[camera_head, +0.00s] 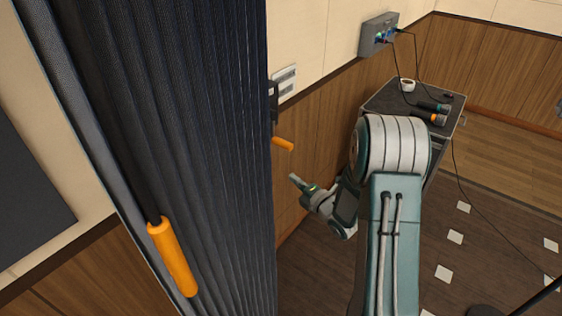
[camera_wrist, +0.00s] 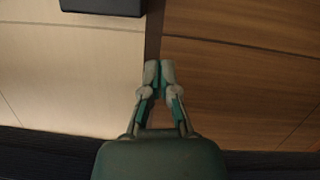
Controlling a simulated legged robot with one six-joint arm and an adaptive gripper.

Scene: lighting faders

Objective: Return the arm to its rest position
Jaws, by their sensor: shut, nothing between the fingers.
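My gripper (camera_head: 296,180) is at the middle of the head view, beside the dark curtain and below an orange handle (camera_head: 283,144). In the wrist view my gripper (camera_wrist: 159,66) has its two fingertips together with nothing between them. My arm is bent, with its upper part rising at the right of the head view. The wrist view faces the wall, with pale panel on the left and wood on the right. The gripper looks apart from the handle and the wall.
A dark curtain (camera_head: 190,120) hangs close on the left, with a larger orange handle (camera_head: 173,258) in front of it. A dark cart (camera_head: 385,100) carrying a cup (camera_head: 407,85) and microphones (camera_head: 430,117) stands behind my arm. A grey socket box (camera_head: 379,33) with cables is on the wall. Patterned floor lies right.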

